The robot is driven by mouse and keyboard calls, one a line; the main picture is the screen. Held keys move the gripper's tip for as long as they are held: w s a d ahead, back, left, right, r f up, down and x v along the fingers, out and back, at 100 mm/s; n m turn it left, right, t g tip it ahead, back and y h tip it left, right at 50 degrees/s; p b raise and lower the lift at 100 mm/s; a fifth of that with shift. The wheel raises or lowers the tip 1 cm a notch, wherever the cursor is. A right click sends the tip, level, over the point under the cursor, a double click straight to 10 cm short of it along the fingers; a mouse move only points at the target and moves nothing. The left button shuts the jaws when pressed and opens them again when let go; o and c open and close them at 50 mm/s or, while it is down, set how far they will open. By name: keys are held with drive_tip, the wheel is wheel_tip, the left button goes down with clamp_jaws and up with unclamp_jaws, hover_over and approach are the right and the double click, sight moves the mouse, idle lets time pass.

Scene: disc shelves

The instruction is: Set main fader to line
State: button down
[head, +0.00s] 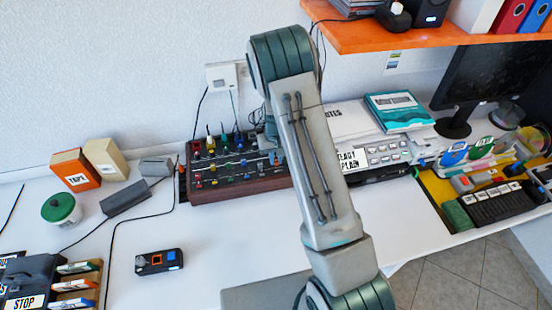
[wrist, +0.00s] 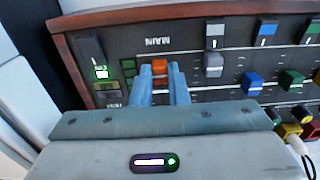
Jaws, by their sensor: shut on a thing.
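The mixer (head: 240,184) is a dark panel with a wooden frame, on the white desk against the wall. In the wrist view its panel (wrist: 120,50) fills the upper part, with the word MAIN upside down. The main fader's red-orange cap (wrist: 160,67) sits below that word. My gripper (wrist: 161,75) has its two blue fingers on either side of this cap and is shut on it. The fingers cover part of the fader's slot, and I cannot make out the line mark. In the head view my arm hides the mixer's right end.
Beside the main fader are grey (wrist: 214,63), blue (wrist: 251,82) and green fader caps. In the head view, an orange shelf (head: 400,38) overhangs the right; the front desk is mostly clear.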

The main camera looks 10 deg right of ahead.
drive_tip(key=shift+w+b, duration=0.55)
drive_tip(key=shift+w, duration=1.3)
drive_tip(key=c, duration=1.4)
unclamp_jaws()
wheel_tip(320, 180, up, 14)
drive_tip(key=b, duration=0.2)
drive_tip(key=shift+s, duration=0.1)
